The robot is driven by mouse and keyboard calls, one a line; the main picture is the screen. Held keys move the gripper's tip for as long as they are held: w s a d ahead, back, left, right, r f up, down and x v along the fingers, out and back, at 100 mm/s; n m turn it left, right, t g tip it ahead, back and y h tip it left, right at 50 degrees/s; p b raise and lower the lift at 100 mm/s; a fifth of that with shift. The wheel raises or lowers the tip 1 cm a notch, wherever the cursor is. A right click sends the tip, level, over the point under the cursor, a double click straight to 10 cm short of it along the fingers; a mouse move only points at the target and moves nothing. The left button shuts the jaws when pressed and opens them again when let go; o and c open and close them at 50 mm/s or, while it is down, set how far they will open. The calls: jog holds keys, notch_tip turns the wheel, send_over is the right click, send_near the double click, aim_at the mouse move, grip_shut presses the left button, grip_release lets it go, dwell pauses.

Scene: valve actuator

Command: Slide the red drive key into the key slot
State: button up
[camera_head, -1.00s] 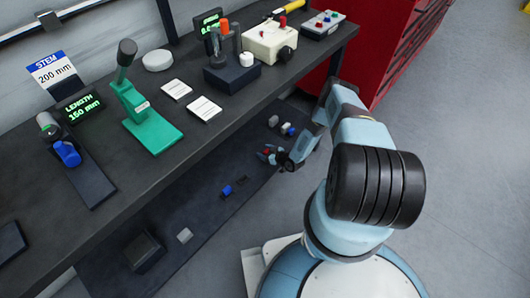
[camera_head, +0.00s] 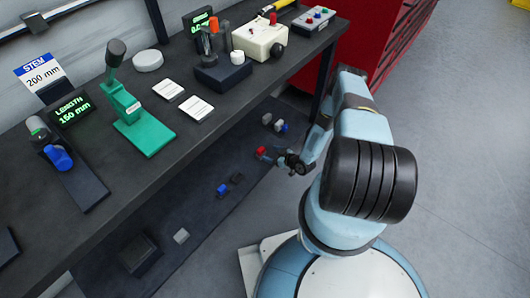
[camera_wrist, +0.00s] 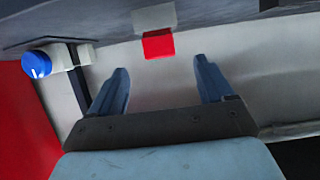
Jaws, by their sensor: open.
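The red drive key (camera_head: 261,150) is a small red block on the dark lower shelf below the bench. In the wrist view the red block (camera_wrist: 158,44) lies ahead of my fingertips, roughly between their lines, with a pale grey piece (camera_wrist: 154,17) just beyond it. My gripper (camera_wrist: 161,64) is open and empty, its two blue fingers apart and not around the block. In the head view my gripper (camera_head: 279,157) is low, just right of the red block. I cannot make out the key slot in either view.
Grey and blue pieces (camera_head: 279,126) lie beyond the key; a blue piece (camera_head: 222,190), grey cube (camera_head: 181,236) and dark box (camera_head: 138,254) lie nearer. The bench top (camera_head: 190,145) overhangs the shelf's left. A red cabinet (camera_head: 372,45) stands behind. Floor at right is clear.

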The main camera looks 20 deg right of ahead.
jog(key=shift+v, duration=2.05)
